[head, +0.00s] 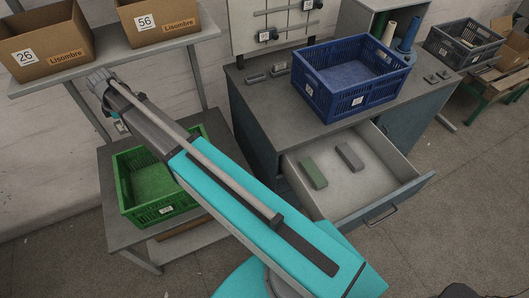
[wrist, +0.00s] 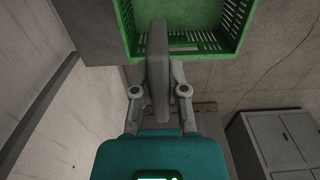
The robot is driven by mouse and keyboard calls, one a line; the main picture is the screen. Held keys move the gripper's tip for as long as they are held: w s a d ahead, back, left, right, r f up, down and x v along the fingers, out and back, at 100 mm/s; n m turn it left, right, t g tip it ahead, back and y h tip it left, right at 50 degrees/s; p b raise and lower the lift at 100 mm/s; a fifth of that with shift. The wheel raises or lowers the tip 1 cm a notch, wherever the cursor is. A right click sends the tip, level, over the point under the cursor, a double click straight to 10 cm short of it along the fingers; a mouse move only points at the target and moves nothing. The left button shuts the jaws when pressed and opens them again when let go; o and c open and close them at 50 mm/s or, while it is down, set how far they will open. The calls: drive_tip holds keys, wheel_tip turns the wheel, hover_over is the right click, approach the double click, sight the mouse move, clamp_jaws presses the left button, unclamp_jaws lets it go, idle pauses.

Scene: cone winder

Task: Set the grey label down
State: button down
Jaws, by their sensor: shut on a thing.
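My gripper (wrist: 159,92) is shut on the grey label (wrist: 157,48), a long grey block held between the two fingers. In the wrist view the far end of the label overlaps the near wall of the green crate (wrist: 238,42); I cannot tell whether they touch. In the head view the green crate (head: 124,192) stands on a low grey table at the left, below my arm. There my gripper is mostly hidden behind my arm, and I cannot make out the held label.
A blue crate (head: 318,90) stands on the workbench (head: 262,104). Its open drawer (head: 345,205) holds a green block (head: 313,173) and another grey block (head: 350,156). Cardboard boxes (head: 45,45) sit on a shelf (head: 105,60) above the green crate. A dark crate (head: 463,43) stands at the far right.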

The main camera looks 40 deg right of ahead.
wheel_tip(320, 180, up, 8)
drive_tip(key=p, duration=0.6)
drive_tip(key=shift+p, duration=0.4)
drive_tip(key=shift+s, duration=0.1)
